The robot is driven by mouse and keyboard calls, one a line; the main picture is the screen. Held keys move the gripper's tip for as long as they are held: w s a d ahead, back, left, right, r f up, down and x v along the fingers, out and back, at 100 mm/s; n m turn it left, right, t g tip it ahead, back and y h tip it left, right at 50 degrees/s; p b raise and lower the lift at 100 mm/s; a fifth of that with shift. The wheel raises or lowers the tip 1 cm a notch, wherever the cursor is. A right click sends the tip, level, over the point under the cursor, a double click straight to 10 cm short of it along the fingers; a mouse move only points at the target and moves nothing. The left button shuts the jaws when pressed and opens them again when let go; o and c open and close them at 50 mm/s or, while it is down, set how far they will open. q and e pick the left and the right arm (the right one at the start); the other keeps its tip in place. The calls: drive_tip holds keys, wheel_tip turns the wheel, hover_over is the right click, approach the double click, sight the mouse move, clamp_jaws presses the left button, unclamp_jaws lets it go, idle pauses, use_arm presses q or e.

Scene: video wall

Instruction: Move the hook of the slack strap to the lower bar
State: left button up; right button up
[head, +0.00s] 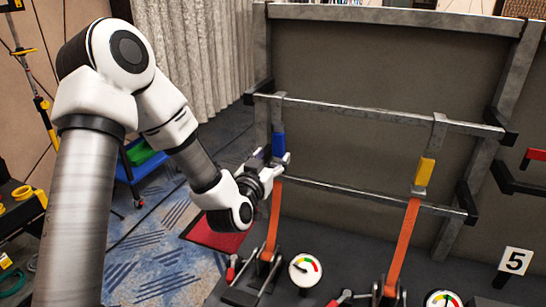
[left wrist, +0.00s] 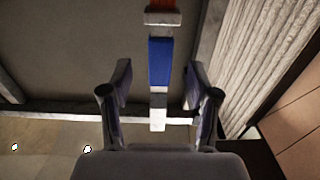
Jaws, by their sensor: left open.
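Two orange straps rise from the dark base in the head view. The left strap (head: 273,215) ends in a blue grip (head: 278,145) with a grey hook (head: 279,103) at the upper bar (head: 370,116). The right strap (head: 405,240) has a yellow grip (head: 424,171) and a grey hook (head: 438,130), also at the upper bar. The lower bar (head: 350,190) runs below both grips. My left gripper (head: 275,158) is open at the blue grip. In the left wrist view the blue grip (left wrist: 159,63) lies between the fingers, with a gap on each side. I cannot tell which strap is slack.
A left gauge (head: 305,270) and a right gauge (head: 443,299) stand beside the strap bases. A grey frame post (head: 262,60) rises close to my left gripper. A blue cart (head: 140,165) stands behind my left arm.

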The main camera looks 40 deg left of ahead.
sight(277, 151)
use_arm(q)
drive_tip(key=shift+w+a+r+p, duration=0.15)
drive_tip(key=shift+w+r+p, duration=0.1)
drive_tip(key=shift+w, duration=0.3)
drive_tip(key=shift+w+a+r+p, duration=0.1)
drive_tip(key=shift+w+a+p, duration=0.1)
drive_tip(key=shift+w, duration=0.35)
drive_tip(key=w, duration=0.1)
drive_tip(key=w+f, duration=0.1)
drive_tip(key=w, duration=0.1)
drive_tip(key=shift+w+a+f, duration=0.2)
drive_tip(key=shift+w+a, duration=0.2)
drive_tip(key=shift+s+d+r, duration=0.1)
drive_tip(key=shift+s+r, duration=0.2)
drive_tip(key=shift+s, duration=0.25)
drive_tip(key=c, duration=0.5)
clamp_jaws()
drive_tip(key=shift+w+f, duration=0.1)
drive_tip(key=shift+w, duration=0.1)
drive_tip(key=shift+c, duration=2.1)
unclamp_jaws()
clamp_jaws()
drive_tip(key=shift+r+p, duration=1.25)
drive_tip(key=shift+r, duration=0.4)
use_arm(e)
drive_tip(key=shift+r, duration=1.9)
